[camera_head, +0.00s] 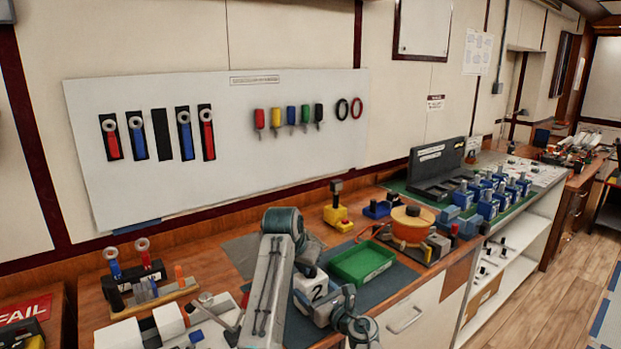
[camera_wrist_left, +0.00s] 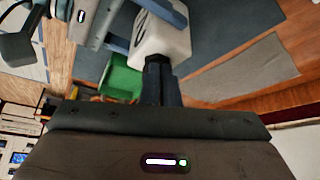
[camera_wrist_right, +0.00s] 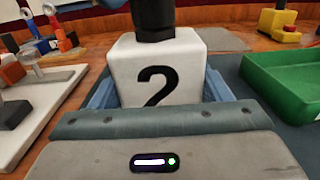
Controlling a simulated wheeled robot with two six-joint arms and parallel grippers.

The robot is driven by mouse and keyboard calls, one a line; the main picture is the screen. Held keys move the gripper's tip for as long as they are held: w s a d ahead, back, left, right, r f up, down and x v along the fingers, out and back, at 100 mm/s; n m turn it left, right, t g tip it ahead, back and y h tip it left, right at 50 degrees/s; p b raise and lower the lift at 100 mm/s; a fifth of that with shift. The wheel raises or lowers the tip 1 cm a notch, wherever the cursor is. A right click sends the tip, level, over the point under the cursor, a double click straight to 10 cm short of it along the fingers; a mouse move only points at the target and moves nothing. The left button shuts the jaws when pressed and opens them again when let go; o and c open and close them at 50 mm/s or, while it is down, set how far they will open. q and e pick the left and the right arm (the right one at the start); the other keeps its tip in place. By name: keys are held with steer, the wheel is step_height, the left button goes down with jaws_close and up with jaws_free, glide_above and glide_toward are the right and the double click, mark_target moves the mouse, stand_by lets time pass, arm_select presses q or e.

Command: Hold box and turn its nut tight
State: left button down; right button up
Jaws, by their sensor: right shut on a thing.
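A white box (camera_head: 317,292) marked "2" stands at the near edge of the mat. It fills the middle of the right wrist view (camera_wrist_right: 190,62). My right gripper (camera_wrist_right: 158,95) is shut on the box, with a blue finger on each side. A black nut (camera_wrist_right: 153,22) stands upright on top of the box; its upper part is cut off in that view. My left gripper (camera_wrist_left: 160,78) points down at the nut, directly above the box (camera_wrist_left: 162,35). Its fingers are close together and dark around the nut, so whether they grip it is unclear.
A green tray (camera_head: 362,263) lies just beside the box on the mat. A yellow block with a black post (camera_head: 338,217) and an orange round fixture (camera_head: 412,224) stand behind. A wooden rack (camera_head: 153,300) and white plates are at the left.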

stand_by(0.4)
arm_select(q)
step_height(320, 180, up, 6)
steer(key=shift+s+a, duration=0.2)
steer(key=shift+s, duration=0.1)
stand_by(0.4)
steer(key=shift+r, duration=0.1)
steer(key=shift+d+f, duration=0.2)
steer(key=shift+f, duration=1.35)
steer(key=shift+d+f, duration=0.2)
steer(key=shift+f, duration=1.35)
steer(key=shift+w+d, duration=0.1)
steer(key=shift+w, duration=0.1)
